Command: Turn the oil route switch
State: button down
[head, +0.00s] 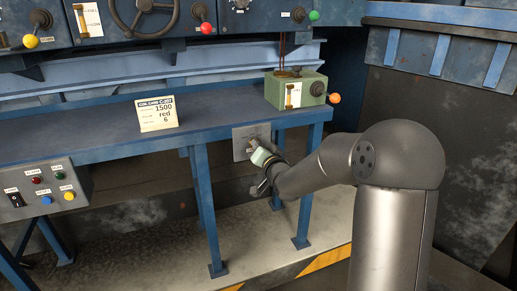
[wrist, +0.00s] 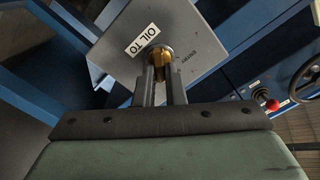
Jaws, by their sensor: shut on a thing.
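The oil route switch plate (head: 241,139) is a grey square panel mounted under the front edge of the blue bench, near its right end. A brass-coloured switch knob (wrist: 161,58) sticks out from the plate. My gripper (wrist: 160,73) is shut on this knob, with one finger on each side. In the head view my gripper (head: 254,154) is at the plate and hides the knob.
A button panel (head: 43,188) is at lower left. Blue legs (head: 205,210) flank the switch.

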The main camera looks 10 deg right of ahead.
jog(key=shift+m, duration=1.2)
jog(key=c, duration=1.5)
grip_release()
jog(key=s+d+p, duration=0.1)
jog(key=s+d, duration=0.2)
jog(key=s, duration=1.4)
jog(key=shift+s, duration=0.1)
